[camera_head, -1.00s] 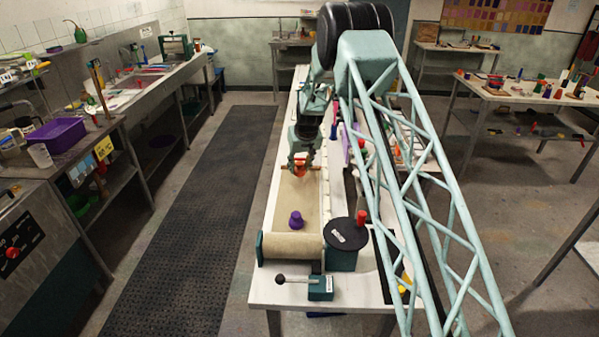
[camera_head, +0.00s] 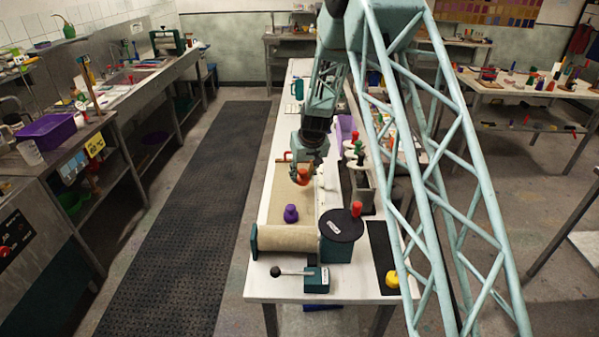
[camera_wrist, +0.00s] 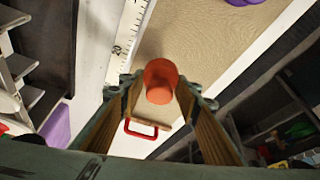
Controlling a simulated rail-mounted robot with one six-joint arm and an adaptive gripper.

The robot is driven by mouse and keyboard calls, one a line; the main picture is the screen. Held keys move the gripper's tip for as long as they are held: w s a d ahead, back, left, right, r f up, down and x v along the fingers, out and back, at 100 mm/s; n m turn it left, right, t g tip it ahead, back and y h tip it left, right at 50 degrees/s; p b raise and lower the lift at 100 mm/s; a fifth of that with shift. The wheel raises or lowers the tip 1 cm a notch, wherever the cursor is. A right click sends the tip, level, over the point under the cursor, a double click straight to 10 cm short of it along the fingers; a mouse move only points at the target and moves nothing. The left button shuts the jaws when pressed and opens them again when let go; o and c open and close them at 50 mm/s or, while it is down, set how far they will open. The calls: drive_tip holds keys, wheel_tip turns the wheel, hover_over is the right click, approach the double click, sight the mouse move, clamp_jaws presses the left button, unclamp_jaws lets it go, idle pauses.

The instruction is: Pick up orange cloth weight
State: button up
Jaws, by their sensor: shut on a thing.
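The orange cloth weight (camera_head: 302,176) is between the fingers of my gripper (camera_head: 303,172), over the right edge of the beige cloth strip (camera_head: 285,194) on the long white bench. In the wrist view my gripper (camera_wrist: 160,86) is shut on the orange weight (camera_wrist: 162,80), with a finger on each side of it. Its height above the bench is hard to tell. A similar purple weight (camera_head: 291,213) stands on the cloth, nearer the head camera; its edge shows at the top of the wrist view (camera_wrist: 243,2).
A yellow weight (camera_head: 391,279) sits near the right edge.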

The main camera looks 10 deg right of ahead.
sight(305, 181)
drive_tip(key=shift+s+d+r, duration=0.1)
drive_tip(key=shift+s+r, duration=0.1)
drive_tip(key=shift+s, duration=1.25)
drive_tip(key=shift+s+b, duration=0.1)
drive_tip(key=shift+b, duration=0.25)
